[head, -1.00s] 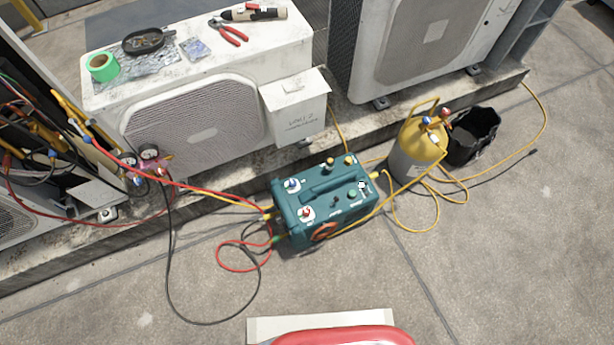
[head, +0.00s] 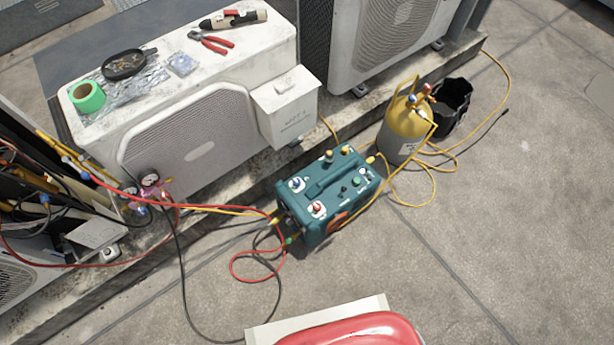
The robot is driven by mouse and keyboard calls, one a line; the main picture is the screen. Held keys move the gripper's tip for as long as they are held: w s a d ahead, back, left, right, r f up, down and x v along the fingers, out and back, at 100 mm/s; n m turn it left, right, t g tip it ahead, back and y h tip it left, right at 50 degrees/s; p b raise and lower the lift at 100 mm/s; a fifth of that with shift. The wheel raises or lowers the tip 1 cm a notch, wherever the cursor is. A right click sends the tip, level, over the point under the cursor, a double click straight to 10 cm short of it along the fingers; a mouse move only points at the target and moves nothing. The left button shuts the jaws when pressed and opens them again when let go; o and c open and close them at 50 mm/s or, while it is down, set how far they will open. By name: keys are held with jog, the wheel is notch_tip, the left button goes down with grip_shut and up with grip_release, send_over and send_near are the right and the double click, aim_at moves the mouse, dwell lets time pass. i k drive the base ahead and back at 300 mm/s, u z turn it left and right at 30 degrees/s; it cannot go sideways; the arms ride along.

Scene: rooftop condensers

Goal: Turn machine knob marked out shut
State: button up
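The machine (head: 322,228) is a teal box with a top handle, standing on the concrete in the middle of the head view. Its top carries a blue knob (head: 297,184) and a red knob (head: 317,208) on white plates at the left. A green button (head: 356,180) and a dark switch (head: 344,188) are near the right. The lettering is too small to read, so I cannot tell which knob is marked out. My gripper is not in view.
A yellow-topped cylinder (head: 402,135) and black bucket (head: 452,105) stand right, among yellow hose loops. A white condenser (head: 100,135) stands behind, with tools on top. Concrete at right front is clear.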

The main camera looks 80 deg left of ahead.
aim_at(317, 207)
jog(key=u, duration=0.05)
jog(key=k, duration=1.2)
jog(key=u, duration=2.25)
jog(key=i, duration=1)
jog(key=u, duration=0.1)
